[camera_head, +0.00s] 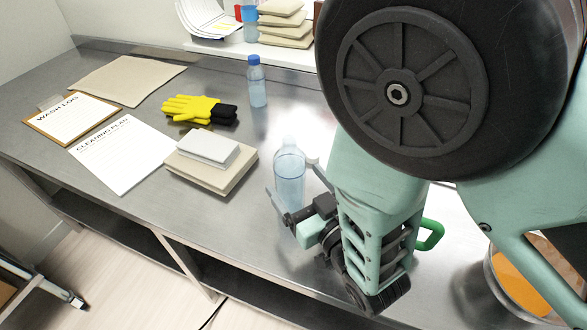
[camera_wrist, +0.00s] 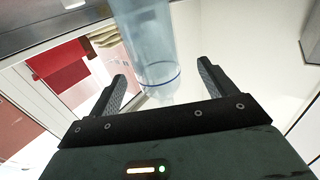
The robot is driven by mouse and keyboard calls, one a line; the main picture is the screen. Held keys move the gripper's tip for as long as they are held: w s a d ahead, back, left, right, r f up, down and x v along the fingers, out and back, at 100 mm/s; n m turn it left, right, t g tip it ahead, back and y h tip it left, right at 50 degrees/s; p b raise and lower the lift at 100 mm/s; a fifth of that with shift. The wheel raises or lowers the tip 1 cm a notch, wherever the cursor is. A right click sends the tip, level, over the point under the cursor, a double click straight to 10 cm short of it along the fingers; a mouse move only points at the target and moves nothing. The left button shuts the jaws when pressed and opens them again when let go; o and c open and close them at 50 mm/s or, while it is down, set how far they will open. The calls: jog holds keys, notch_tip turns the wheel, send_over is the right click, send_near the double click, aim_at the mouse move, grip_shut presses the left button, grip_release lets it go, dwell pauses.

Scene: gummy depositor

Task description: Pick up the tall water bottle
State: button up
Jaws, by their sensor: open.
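A tall clear water bottle (camera_head: 289,172) with a pale cap stands upright on the metal table. My gripper (camera_head: 293,181) is open, low over the table, with one finger on each side of this bottle. In the wrist view the bottle (camera_wrist: 150,45), with a blue ring around it, rises between the two spread fingers of my gripper (camera_wrist: 162,74). A gap shows beside each finger there. The bottle's lower part is partly hidden by my gripper in the head view.
A smaller blue-capped bottle (camera_head: 257,84) stands farther back. Yellow and black gloves (camera_head: 200,109), a stack of beige and white blocks (camera_head: 212,163), a cleaning plan sheet (camera_head: 122,153) and a wash log clipboard (camera_head: 72,118) lie to the left. An orange-filled container (camera_head: 520,284) is at right.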

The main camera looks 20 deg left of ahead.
jog(key=p+x, duration=0.1)
jog(key=x, duration=0.2)
jog(key=p+x, duration=0.2)
jog(key=x, duration=0.1)
jog(key=shift+w+f, duration=0.25)
jog(key=shift+w, duration=0.15)
jog(key=c, duration=1.3)
jog(key=shift+r, duration=0.15)
notch_tip(320, 180, up, 10)
jog(key=shift+f+b, duration=0.1)
jog(key=shift+b, duration=1.15)
